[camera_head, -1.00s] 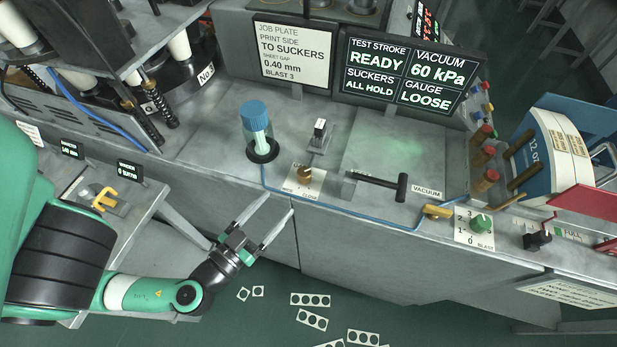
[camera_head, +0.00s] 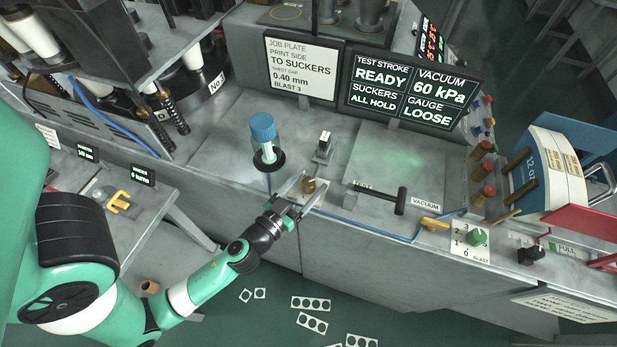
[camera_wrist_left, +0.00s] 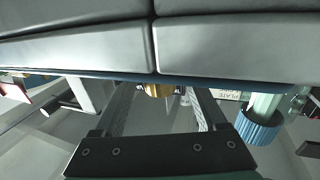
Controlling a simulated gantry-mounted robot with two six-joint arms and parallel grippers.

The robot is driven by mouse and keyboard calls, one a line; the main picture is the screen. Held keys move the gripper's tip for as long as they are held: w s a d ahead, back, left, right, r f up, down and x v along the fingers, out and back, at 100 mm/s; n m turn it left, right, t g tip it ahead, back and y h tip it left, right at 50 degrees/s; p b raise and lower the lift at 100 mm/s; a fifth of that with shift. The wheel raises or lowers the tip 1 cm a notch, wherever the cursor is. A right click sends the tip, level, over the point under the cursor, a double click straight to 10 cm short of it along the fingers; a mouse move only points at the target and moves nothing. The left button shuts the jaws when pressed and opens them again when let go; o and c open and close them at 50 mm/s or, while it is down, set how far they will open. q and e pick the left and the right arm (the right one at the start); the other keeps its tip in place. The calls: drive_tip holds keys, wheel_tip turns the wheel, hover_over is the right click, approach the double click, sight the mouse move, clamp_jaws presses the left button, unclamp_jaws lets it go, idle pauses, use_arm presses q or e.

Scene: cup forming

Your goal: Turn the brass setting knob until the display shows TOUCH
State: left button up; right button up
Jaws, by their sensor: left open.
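The brass setting knob (camera_head: 309,184) sits on a small plate at the front edge of the grey bench. My left gripper (camera_head: 309,190) is open, with its fingers reaching in on either side of the knob. In the left wrist view, the brass knob (camera_wrist_left: 158,90) shows between the two spread fingers; contact cannot be told. The display (camera_head: 408,88) reads TEST STROKE READY, VACUUM 60 kPa, SUCKERS ALL HOLD and GAUGE LOOSE. My right gripper is not in view.
A blue-capped cylinder (camera_head: 263,130) stands left of the knob, and a small switch (camera_head: 324,146) is behind it. A black T-handle (camera_head: 400,200) lies to the right. A blue cable (camera_head: 370,235) runs along the bench front. The green blast dial (camera_head: 477,237) is farther right.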

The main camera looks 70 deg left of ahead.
use_arm(q)
drive_tip(key=shift+w+a+f, duration=0.1)
drive_tip(key=shift+w, duration=0.05)
clamp_jaws()
drive_tip(key=shift+a+m+h+p, duration=0.1)
drive_tip(key=shift+m+h+p, duration=0.2)
drive_tip(key=shift+p, duration=0.45)
drive_tip(key=m+t+h+p, duration=0.1)
drive_tip(key=h+p, duration=0.1)
drive_tip(key=p, duration=0.3)
drive_tip(key=r+m+t+h+p, duration=0.1)
drive_tip(key=m+h+p, duration=0.1)
drive_tip(key=p, duration=0.3)
drive_tip(key=shift+a+h, duration=0.1)
drive_tip(key=shift+h, duration=0.3)
drive_tip(key=shift+f+m+t+h+p, duration=0.2)
drive_tip(key=shift+m+t+h+p, duration=0.2)
drive_tip(key=shift+m+h+p, duration=0.4)
drive_tip(key=shift+f+m+h, duration=0.15)
drive_tip(key=shift+m+h, duration=0.35)
drive_tip(key=shift+h, duration=0.7)
